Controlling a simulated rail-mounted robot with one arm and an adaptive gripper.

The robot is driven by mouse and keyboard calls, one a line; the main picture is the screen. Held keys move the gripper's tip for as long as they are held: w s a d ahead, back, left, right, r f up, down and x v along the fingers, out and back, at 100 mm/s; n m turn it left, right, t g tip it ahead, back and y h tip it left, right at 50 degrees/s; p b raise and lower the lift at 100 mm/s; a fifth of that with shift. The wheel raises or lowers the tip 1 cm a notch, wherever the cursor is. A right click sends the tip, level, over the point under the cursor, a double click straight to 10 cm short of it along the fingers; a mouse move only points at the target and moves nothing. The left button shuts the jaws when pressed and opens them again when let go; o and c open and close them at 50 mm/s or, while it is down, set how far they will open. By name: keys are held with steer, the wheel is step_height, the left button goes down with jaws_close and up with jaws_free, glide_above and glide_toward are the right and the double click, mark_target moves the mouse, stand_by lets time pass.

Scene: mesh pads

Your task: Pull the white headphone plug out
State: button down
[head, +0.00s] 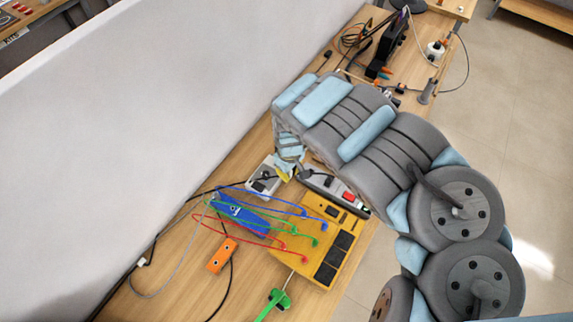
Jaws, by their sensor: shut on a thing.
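My gripper (286,167) points down between a light grey box (262,184) and a grey power strip (333,187) on the wooden table. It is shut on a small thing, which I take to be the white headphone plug. The fingertips and the plug are too small and too covered by my arm to make out. A small yellow patch shows at the fingertips. I cannot tell whether the plug is in a socket or free. The box has dark openings, and a black cable reaches it from the left.
A yellow board (318,252) with dark panels lies in front, with red, green and blue leads to a blue block (238,214). An orange block (222,255) and a green-handled tool (277,300) lie nearer. Cables and a black device (388,48) are at the far end. A wall borders the left.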

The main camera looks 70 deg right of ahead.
mark_target(291, 174)
steer(key=shift+s+a+r+p, duration=0.25)
steer(key=shift+p, duration=0.1)
steer(key=shift+s+a+r+p, duration=0.1)
steer(key=shift+s+r+p, duration=0.05)
steer(key=shift+r+p, duration=2.65)
steer(key=shift+r+p, duration=1.25)
steer(key=shift+p, duration=1)
